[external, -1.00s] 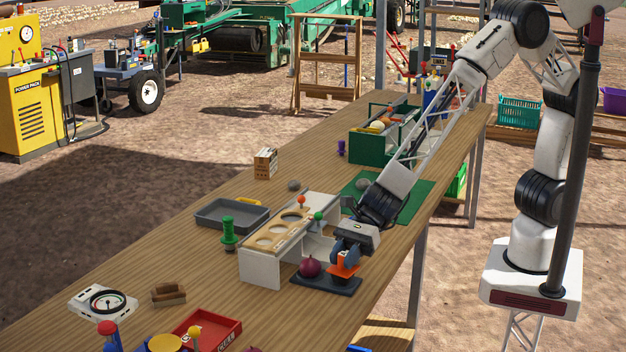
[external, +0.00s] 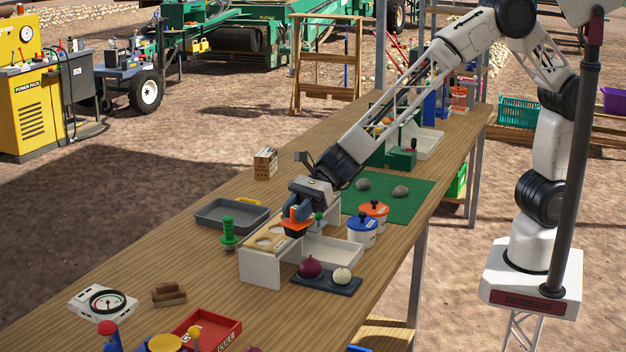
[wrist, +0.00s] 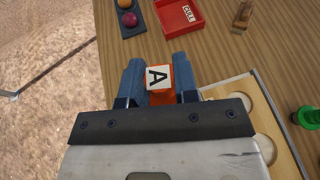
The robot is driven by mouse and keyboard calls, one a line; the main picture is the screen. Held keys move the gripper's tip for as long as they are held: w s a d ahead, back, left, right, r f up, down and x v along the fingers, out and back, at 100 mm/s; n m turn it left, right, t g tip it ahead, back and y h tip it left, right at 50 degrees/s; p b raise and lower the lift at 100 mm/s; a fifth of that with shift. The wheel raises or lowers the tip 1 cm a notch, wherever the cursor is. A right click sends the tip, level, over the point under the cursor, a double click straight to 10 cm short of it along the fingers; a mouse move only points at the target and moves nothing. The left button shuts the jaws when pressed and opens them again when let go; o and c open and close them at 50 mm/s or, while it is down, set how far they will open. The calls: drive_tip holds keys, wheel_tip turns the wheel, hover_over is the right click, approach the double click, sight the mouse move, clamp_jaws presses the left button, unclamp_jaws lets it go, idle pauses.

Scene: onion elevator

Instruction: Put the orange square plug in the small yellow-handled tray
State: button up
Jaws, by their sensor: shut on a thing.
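My gripper (external: 297,212) is shut on the orange square plug (external: 296,224) and holds it above the holed wooden top of the white rack (external: 262,262). In the wrist view the plug (wrist: 159,79) sits between the blue fingers of my gripper (wrist: 159,68), and a white face with a black letter A shows. The small grey tray with a yellow handle (external: 215,222) lies on the table left of my gripper, and its visible inside looks empty. The plug is apart from the tray. The tray is not in the wrist view.
A green plug (external: 228,236) stands between tray and rack. A dark tray (external: 323,284) holds a red onion and a white one in front. Two lidded pots (external: 362,234) stand to the right. A red CULL tray (external: 216,333) lies near the front. Bare table surrounds the grey tray's left side.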

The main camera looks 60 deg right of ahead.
drive_tip(key=w+d, duration=0.3)
drive_tip(key=w, duration=0.4)
drive_tip(key=w+d, duration=0.4)
drive_tip(key=w, duration=0.3)
drive_tip(key=m+t, duration=0.2)
hover_over(236, 218)
drive_tip(key=f, duration=0.1)
drive_tip(key=shift+h, duration=0.5)
wheel_tip(236, 218, down, 5)
drive_tip(key=shift+d+f, duration=0.15)
drive_tip(key=shift+f, duration=0.1)
wheel_tip(236, 218, down, 6)
drive_tip(key=shift+f, duration=1.9)
